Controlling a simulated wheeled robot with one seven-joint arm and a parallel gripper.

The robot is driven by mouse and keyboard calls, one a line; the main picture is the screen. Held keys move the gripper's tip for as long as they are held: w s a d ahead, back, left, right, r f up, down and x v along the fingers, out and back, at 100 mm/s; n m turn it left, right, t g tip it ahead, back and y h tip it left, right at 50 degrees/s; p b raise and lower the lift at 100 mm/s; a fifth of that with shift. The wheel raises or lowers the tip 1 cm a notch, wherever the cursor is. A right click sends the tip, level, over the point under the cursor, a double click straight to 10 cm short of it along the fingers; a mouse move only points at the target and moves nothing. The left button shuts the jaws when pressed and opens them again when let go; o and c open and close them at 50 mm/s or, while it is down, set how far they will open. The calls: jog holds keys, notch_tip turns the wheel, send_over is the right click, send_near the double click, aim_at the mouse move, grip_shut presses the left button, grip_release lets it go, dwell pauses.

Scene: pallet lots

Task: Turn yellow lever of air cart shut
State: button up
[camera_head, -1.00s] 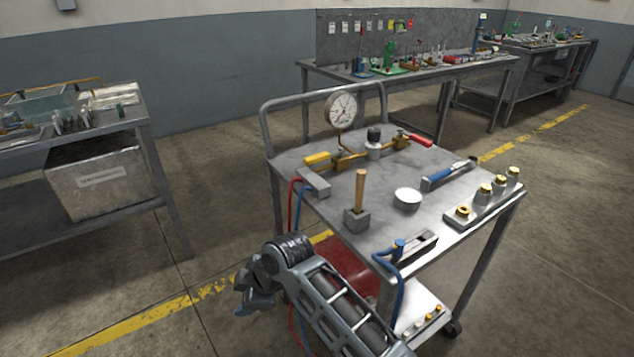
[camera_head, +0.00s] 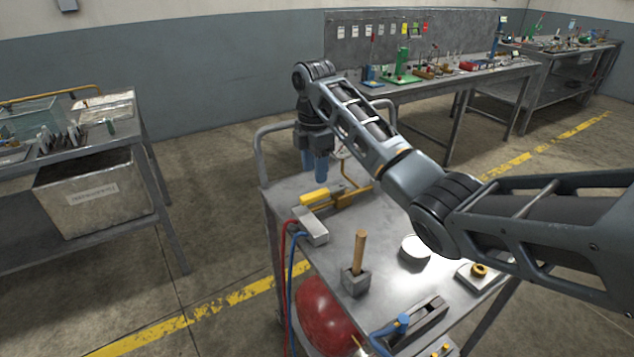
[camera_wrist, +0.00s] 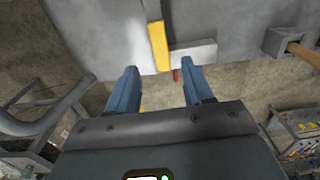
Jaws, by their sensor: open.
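The air cart (camera_head: 320,258) stands in front of me with a grey metal top. Its yellow lever (camera_head: 314,198) lies near the cart's back left, by a pale block (camera_head: 311,226) with red and blue hoses. My gripper (camera_head: 315,172) points down above the cart top, just behind and beside the lever. In the wrist view the yellow lever (camera_wrist: 159,46) shows ahead of and between my two blue fingers (camera_wrist: 160,82), which are apart and empty. My arm hides the gauge and the red lever's area in the head view.
A wooden-handled tool (camera_head: 360,252) stands upright in a grey block on the cart. A white round disc (camera_head: 415,249) lies right of it. The cart's push rail (camera_head: 257,155) rises close to my gripper. A red tank (camera_head: 322,312) sits underneath.

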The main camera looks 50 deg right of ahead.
aim_at(315, 194)
notch_tip(315, 194, down, 7)
jog(key=shift+r, duration=0.15)
jog(key=shift+c, duration=0.3)
grip_shut()
dwell(0.3)
